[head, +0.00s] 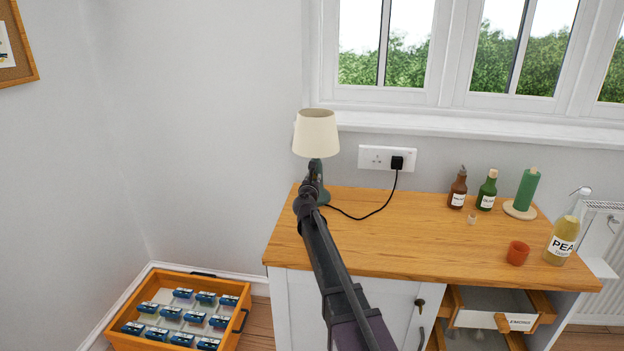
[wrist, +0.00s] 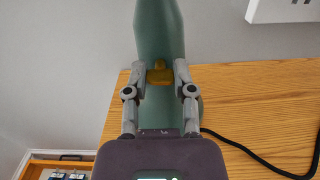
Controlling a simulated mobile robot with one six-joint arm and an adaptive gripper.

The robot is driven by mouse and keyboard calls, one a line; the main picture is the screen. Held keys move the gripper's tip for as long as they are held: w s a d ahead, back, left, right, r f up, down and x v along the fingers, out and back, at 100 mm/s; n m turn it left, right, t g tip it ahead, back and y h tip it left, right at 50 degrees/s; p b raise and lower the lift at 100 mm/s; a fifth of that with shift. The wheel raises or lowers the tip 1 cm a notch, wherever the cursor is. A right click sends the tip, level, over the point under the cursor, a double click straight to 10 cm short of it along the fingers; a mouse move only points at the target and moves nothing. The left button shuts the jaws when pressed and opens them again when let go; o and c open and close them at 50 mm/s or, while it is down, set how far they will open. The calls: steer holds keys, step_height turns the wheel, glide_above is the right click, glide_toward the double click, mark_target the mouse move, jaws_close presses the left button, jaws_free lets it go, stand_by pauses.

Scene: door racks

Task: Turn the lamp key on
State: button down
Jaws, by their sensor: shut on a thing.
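The lamp (head: 316,134) stands at the back left of the wooden worktop, with a cream shade and a dark green body. The green body (wrist: 158,30) fills the upper middle of the wrist view. The small brass-coloured lamp key (wrist: 159,76) sticks out from the body towards the wrist camera. My gripper (wrist: 159,69) is shut on the key, with one grey fingertip at each side of it. In the head view my arm hides the key and part of the lamp body. The shade shows no clear glow.
A black cord runs from the lamp to a plug (head: 397,163) in the wall socket. An orange crate (head: 237,289) lies on the floor.

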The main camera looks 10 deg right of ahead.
steer(key=shift+d, duration=0.1)
steer(key=m, duration=0.8)
steer(key=shift+m, duration=0.3)
steer(key=m, duration=0.4)
steer(key=shift+m, duration=0.3)
steer(key=m, duration=0.4)
steer(key=shift+c, duration=2.2)
jaws_free()
